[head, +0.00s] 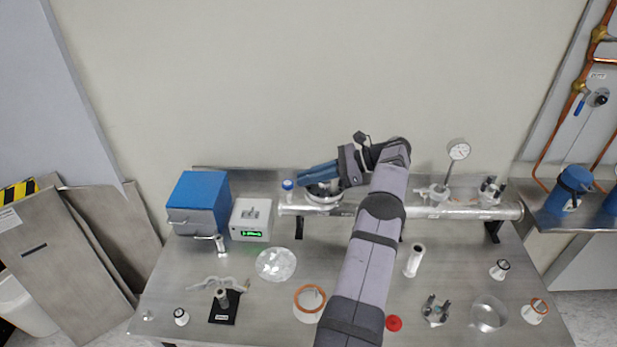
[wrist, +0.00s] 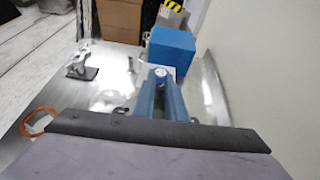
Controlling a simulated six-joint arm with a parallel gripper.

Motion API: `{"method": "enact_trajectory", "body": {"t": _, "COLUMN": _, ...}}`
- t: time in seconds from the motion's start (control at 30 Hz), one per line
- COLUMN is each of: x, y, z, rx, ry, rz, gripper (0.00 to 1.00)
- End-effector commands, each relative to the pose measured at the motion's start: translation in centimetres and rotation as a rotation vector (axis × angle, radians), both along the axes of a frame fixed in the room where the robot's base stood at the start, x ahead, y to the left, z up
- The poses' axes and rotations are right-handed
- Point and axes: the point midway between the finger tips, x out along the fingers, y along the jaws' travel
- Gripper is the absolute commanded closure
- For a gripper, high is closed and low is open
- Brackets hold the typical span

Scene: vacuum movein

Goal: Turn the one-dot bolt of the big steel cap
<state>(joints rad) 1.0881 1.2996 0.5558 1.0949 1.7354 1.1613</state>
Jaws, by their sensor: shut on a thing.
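The big steel cap (head: 324,198) sits on the left part of the long steel tube (head: 450,211), mostly covered by my gripper. My gripper (head: 303,176) reaches leftward over it, its blue fingers nearly level and their tips by the cap's left side. The fingers also show in the wrist view (wrist: 160,92), close together with a narrow gap. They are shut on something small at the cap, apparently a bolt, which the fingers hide. No dot marks can be made out.
A small blue-topped piece (head: 287,185) stands just beyond the fingertips. Left of it are a blue box (head: 199,203) and a white box with a green display (head: 251,220). A dial gauge (head: 459,150) rises to the right. Several loose parts lie on the front table (head: 250,320).

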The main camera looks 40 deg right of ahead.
Motion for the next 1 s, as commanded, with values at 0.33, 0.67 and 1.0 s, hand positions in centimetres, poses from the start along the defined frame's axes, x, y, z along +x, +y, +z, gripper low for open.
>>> {"method": "enact_trajectory", "body": {"t": 0.33, "x": 0.1, "y": -0.1, "z": 0.3, "rx": -0.004, "ry": -0.005, "rz": -0.002, "gripper": 0.70}}
{"method": "enact_trajectory", "body": {"t": 0.67, "x": 0.0, "y": 0.0, "z": 0.2, "rx": -0.002, "ry": -0.002, "rz": -0.001, "gripper": 0.70}}
{"method": "enact_trajectory", "body": {"t": 1.0, "x": 0.1, "y": -0.1, "z": 3.9, "rx": -0.007, "ry": -0.006, "rz": -0.001, "gripper": 0.70}}
